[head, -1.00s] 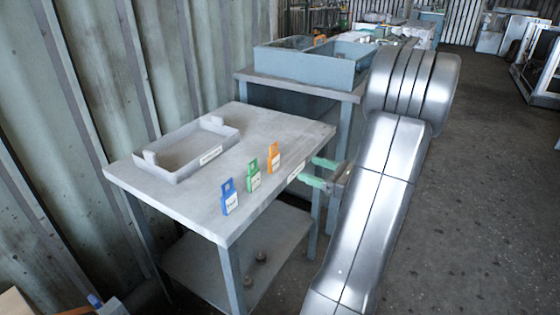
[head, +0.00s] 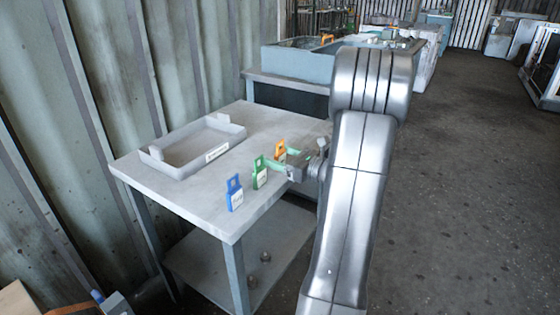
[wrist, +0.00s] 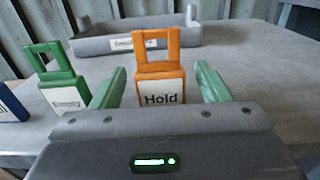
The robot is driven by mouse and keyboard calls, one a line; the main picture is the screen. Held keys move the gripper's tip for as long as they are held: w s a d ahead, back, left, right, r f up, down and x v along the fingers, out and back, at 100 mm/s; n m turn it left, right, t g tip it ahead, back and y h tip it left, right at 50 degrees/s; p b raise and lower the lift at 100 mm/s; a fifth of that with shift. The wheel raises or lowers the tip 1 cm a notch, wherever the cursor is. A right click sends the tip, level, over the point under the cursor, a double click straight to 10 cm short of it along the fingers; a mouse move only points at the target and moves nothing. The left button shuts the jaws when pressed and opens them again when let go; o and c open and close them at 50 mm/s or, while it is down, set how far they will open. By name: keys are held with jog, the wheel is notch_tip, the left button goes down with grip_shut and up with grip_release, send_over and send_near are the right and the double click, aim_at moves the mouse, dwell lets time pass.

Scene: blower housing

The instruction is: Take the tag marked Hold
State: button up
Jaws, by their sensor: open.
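The orange tag marked Hold (wrist: 160,85) stands upright on the table, centred between the two green fingers in the wrist view. In the head view the orange tag (head: 280,150) is the farthest of the three tags in the row. My gripper (wrist: 158,88) is open, with one finger on either side of the orange tag and no visible contact. In the head view my gripper (head: 275,158) reaches in from the right at the table's edge. The tag's lower end is hidden behind the gripper body in the wrist view.
A green tag marked Empty (wrist: 65,92) stands close to the left finger. A blue tag (head: 235,193) stands at the near end of the row. A grey tray (head: 180,168) lies behind the tags on the grey table (head: 150,172).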

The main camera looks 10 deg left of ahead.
jog(key=c, duration=1.1)
